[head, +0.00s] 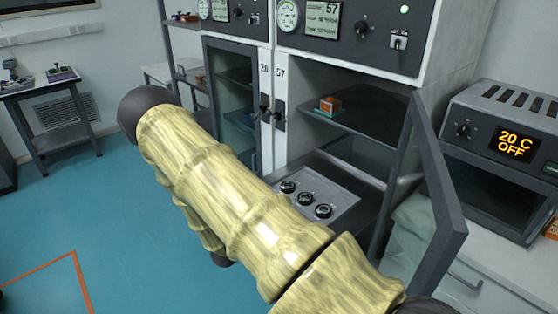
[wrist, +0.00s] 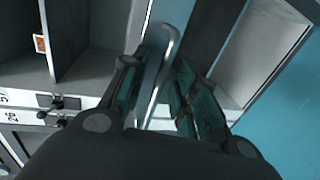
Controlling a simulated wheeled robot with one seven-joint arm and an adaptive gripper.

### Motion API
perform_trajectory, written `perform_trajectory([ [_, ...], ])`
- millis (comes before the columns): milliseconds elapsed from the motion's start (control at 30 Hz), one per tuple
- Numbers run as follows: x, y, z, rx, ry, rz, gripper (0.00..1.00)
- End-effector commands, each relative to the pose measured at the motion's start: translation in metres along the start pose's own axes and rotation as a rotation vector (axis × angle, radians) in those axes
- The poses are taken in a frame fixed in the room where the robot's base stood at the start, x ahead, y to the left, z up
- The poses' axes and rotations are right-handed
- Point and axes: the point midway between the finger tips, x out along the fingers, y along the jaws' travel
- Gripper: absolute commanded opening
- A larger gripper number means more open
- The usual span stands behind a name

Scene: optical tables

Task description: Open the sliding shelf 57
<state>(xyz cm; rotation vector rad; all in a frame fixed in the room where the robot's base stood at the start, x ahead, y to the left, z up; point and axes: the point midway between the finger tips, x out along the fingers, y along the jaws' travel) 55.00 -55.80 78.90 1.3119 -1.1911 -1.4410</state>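Cabinet 57 (head: 281,84) stands in the middle of the head view, its glass door (head: 440,190) swung open to the right. Inside are a dark upper shelf (head: 375,115) and a lower grey panel (head: 335,187) with several round black pieces; I cannot tell which one slides. In the wrist view my gripper (wrist: 168,95) has its two fingers apart, with a pale metal handle bar (wrist: 160,80) between them. The bar lies nearer the left finger; contact is unclear. My arm hides part of the cabinet's lower front in the head view, and my gripper does not show there.
A small orange box (head: 330,104) sits on the upper shelf. Cabinet 26 (head: 232,95) adjoins on the left. An oven-like device reading 20 C OFF (head: 516,146) stands on the right counter, above a drawer handle (head: 465,284). The blue floor (head: 90,205) at left is largely clear.

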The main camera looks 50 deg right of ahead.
Motion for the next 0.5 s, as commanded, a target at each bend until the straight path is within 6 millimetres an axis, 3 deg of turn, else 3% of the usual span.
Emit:
perform_trajectory([
  [300,-0.003,0.001,-0.002,0.001,0.003,0.001,0.3],
  [500,-0.026,0.001,-0.002,0.002,0.004,0.0,0.3],
])
